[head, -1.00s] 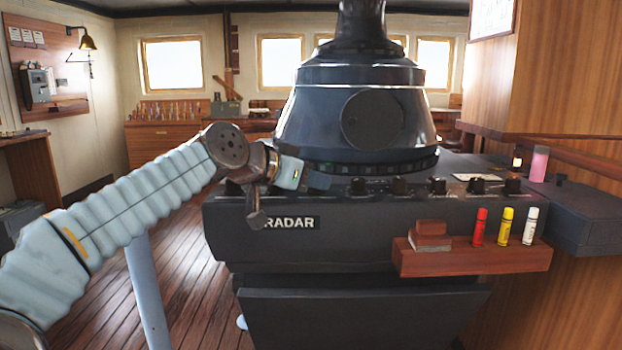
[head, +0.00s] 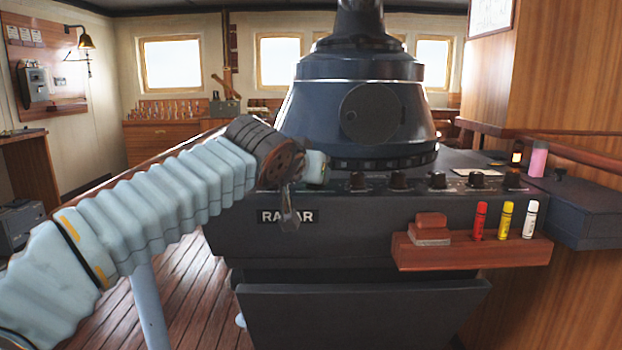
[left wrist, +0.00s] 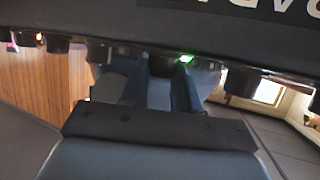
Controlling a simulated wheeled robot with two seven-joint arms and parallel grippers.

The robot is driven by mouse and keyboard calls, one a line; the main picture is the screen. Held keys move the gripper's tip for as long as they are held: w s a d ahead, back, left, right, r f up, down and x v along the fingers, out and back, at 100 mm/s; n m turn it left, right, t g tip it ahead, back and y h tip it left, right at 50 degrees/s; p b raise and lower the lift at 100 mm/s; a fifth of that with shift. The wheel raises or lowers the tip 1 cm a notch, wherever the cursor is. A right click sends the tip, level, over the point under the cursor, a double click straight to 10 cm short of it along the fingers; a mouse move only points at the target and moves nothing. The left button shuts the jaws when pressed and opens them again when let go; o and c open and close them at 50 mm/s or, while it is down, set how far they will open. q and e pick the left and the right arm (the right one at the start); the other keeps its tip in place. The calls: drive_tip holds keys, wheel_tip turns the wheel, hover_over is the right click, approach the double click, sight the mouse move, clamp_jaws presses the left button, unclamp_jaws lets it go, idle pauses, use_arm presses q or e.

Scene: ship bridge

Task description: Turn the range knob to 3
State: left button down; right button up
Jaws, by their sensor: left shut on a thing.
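The dark radar console (head: 375,225) carries a row of black knobs along its upper front edge. My left gripper (head: 327,177) is at the left part of this row, just left of a visible knob (head: 357,182). My right gripper is not in view.
More knobs (head: 437,182) continue to the right, and one knob (left wrist: 240,80) shows beside my fingers in the left wrist view, near a green light (left wrist: 186,58). A wooden shelf (head: 470,257) with markers juts from the console front. The radar hood (head: 355,115) rises behind.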

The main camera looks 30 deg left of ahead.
use_arm(q)
drive_tip(key=shift+d+f+n+g+y+b, duration=0.1)
drive_tip(key=shift+d+n+g+y+b, duration=0.1)
drive_tip(key=shift+n+y+b, duration=0.3)
drive_tip(key=shift+d+f+n+g+y+b, duration=0.1)
drive_tip(key=shift+n+g+y+b, duration=0.1)
drive_tip(key=shift+n+y, duration=0.45)
drive_tip(key=shift+w+r+n+g+y, duration=0.15)
drive_tip(key=shift+n+g+y, duration=0.45)
drive_tip(key=shift+n+y, duration=0.45)
drive_tip(key=c, duration=0.8)
unclamp_jaws()
drive_tip(key=shift+s+r, duration=0.1)
drive_tip(key=shift+s, duration=0.1)
drive_tip(key=v, duration=1.3)
drive_tip(key=shift+s+d, duration=0.2)
drive_tip(key=shift+d, duration=0.2)
